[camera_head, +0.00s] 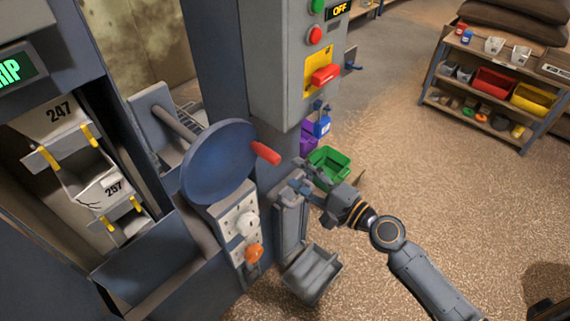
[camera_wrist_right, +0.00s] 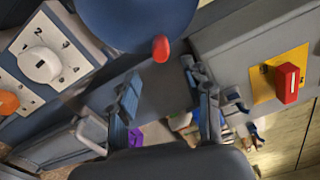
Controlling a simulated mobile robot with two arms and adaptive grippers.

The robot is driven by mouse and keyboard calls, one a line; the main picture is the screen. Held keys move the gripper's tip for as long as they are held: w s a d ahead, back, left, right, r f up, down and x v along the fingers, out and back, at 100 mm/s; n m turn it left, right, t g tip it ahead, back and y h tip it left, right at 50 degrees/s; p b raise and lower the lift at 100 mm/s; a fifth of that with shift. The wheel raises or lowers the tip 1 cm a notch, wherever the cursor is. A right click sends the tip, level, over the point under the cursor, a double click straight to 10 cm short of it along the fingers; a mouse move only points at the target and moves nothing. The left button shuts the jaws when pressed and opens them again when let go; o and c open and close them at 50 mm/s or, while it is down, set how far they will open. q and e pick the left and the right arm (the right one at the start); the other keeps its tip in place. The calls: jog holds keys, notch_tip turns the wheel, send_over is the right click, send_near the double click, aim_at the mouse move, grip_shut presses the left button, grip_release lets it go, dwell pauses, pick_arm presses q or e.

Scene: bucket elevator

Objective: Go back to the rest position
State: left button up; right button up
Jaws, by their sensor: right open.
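My right gripper (camera_head: 297,180) is open and empty, beside the elevator casing and just below the red handle (camera_head: 265,153) of the blue handwheel (camera_head: 218,163). In the right wrist view my two fingers (camera_wrist_right: 165,98) stand apart with nothing between them. The handwheel (camera_wrist_right: 138,20) and its red handle (camera_wrist_right: 161,48) sit above the fingertips there, apart from them. My right arm reaches in from the lower right of the head view. My left gripper is not in view.
Left are buckets (camera_head: 100,188) in the elevator opening. A control box (camera_head: 290,60) reads OFF, with a red switch (camera_head: 325,75). A selector panel (camera_head: 238,222), grey tray (camera_head: 312,273) and green crate (camera_head: 328,167) are near my gripper. A shelf (camera_head: 470,108) stands far right; floor between is open.

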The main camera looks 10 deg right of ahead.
jog(key=shift+s+d, duration=0.35)
jog(key=shift+s, duration=0.2)
jog(key=d+f+n+g+h, duration=0.1)
jog(key=d+f+h, duration=0.15)
jog(key=f, duration=0.75)
jog(key=d+f+n+g+h, duration=0.1)
jog(key=d+f+h, duration=0.15)
jog(key=f, duration=0.75)
jog(key=s+d+f+n+g+h, duration=0.15)
jog(key=s+f, duration=0.25)
jog(key=f, duration=0.4)
jog(key=s+d+f+n+g+h, duration=0.1)
jog(key=s+d+f+n+g, duration=0.15)
jog(key=s+f, duration=0.4)
jog(key=s+f+n+g+h, duration=0.1)
jog(key=s+f+n+g, duration=0.1)
jog(key=s+f, duration=0.5)
jog(key=s+f+n+g+h, duration=0.1)
jog(key=s+f+n+g, duration=0.2)
jog(key=s+f, duration=0.4)
jog(key=s+f+n+g+h, duration=0.1)
jog(key=s+f+n, duration=0.4)
jog(key=s, duration=1.1)
notch_tip(320, 180, down, 2)
jog(key=shift+s+d+g, duration=0.15)
jog(key=shift+s+g, duration=0.15)
jog(key=shift+g, duration=0.5)
